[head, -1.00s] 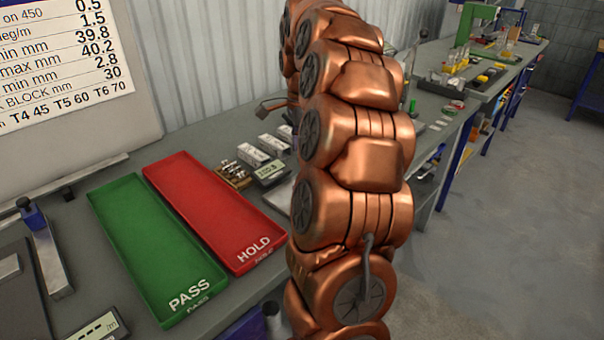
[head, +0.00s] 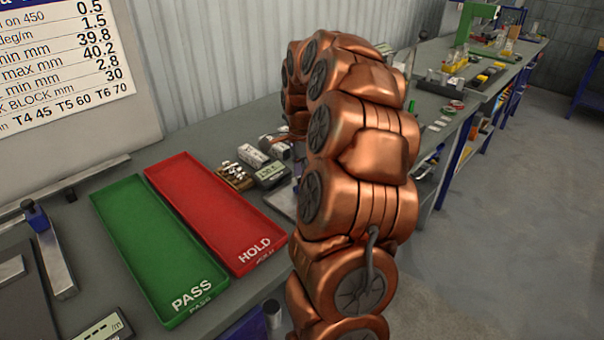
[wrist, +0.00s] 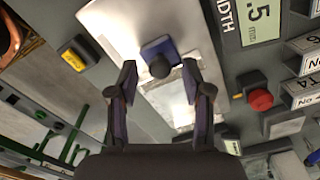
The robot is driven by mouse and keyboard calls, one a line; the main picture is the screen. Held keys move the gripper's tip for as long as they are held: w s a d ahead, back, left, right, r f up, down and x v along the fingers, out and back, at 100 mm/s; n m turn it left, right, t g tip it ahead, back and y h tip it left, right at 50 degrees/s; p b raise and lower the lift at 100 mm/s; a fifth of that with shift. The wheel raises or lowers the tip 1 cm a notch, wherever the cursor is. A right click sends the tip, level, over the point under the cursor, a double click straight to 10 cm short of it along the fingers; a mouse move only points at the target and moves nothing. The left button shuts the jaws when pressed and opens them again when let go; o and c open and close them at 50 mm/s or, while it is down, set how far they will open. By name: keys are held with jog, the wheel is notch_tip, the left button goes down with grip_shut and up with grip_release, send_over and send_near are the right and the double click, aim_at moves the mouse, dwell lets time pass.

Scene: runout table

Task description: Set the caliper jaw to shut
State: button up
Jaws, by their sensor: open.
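In the wrist view, a blue block with a dark round knob (wrist: 160,62) sits on a bright metal plate (wrist: 120,25); it looks like the caliper's sliding jaw. My gripper (wrist: 159,72) is open, with one finger on each side of the knob and nothing visibly held. I cannot tell whether the fingers touch it. A display marked WIDTH (wrist: 261,22) stands right of the plate, its reading cut off to ".5". In the head view my arm hides the gripper and the jaw.
A red button (wrist: 260,99) and white labelled boxes (wrist: 302,92) are right of the plate. A yellow-labelled block (wrist: 75,54) is at left. In the head view, a green PASS tray (head: 150,250) and a red HOLD tray (head: 215,215) lie on the bench left of my arm.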

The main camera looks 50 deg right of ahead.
jog(key=shift+c, duration=0.2)
grip_shut()
dwell(0.4)
